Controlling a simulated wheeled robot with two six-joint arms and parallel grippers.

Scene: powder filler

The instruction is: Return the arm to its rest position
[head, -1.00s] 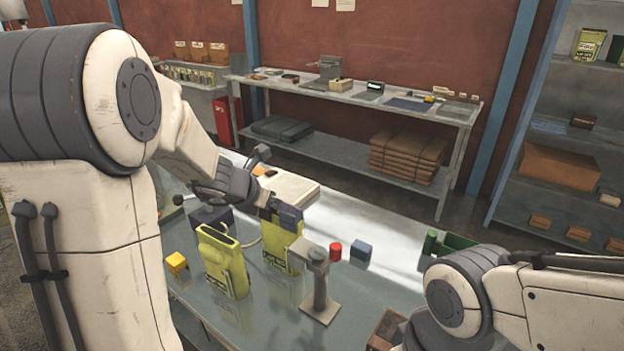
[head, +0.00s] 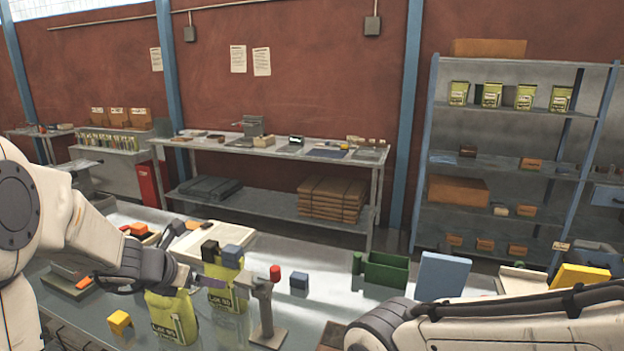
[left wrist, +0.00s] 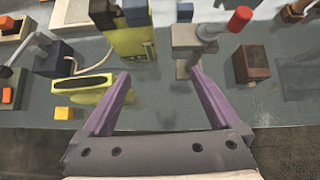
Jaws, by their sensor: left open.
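My left gripper (head: 192,281) is low over the near side of the bench, its purple fingers partly in sight. In the left wrist view its two purple fingers (left wrist: 161,78) are apart with nothing between them. A yellow-green pouch (head: 173,318) stands close by the gripper, partly hidden by my arm. A second yellow-green pouch (head: 228,288) stands behind it, with a blue block (head: 232,256) at its top. The second pouch also shows beyond the fingers in the left wrist view (left wrist: 128,42). My right arm crosses the lower right, but its gripper is out of sight.
A grey stand (head: 267,318) rises right of the pouches, near a red cylinder (head: 275,272) and a small blue block (head: 299,281). A yellow block (head: 119,321) lies at left. A green bin (head: 386,269) and blue panel (head: 442,276) stand at the right.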

